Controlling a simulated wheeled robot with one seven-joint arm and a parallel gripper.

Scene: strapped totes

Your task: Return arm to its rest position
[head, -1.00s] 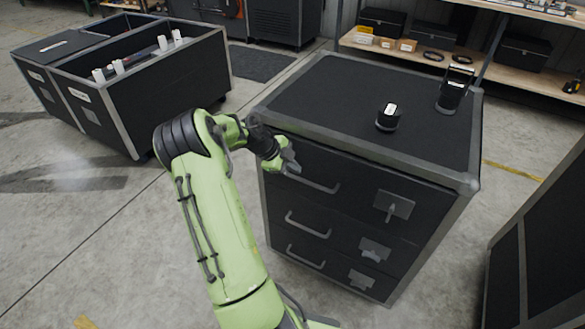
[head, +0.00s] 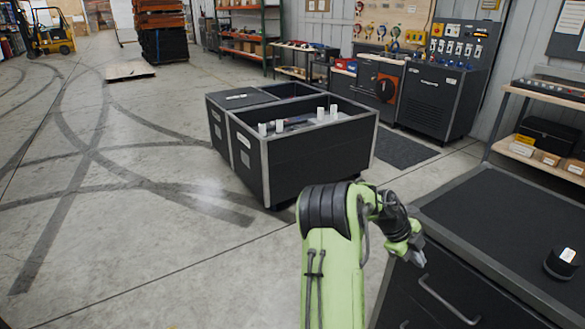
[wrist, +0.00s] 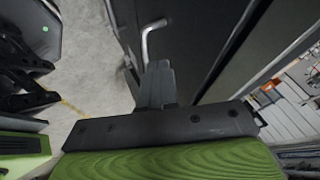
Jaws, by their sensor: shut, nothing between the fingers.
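My green arm reaches up from the lower middle of the head view. My gripper (head: 416,254) is at its end, beside the near left edge of the black drawer cabinet (head: 478,235). In the wrist view my gripper (wrist: 158,75) shows its fingers together with nothing between them. A metal drawer handle (wrist: 150,35) shows just past the fingertips; I cannot tell the exact gap. The handle also shows in the head view (head: 445,303), just below and right of my gripper.
A black open tote (head: 312,165) with white cylinders stands behind my arm. A small black round object (head: 562,263) sits on the cabinet top. A shelf (head: 540,155) stands at the right back. The floor at left (head: 130,230) is clear.

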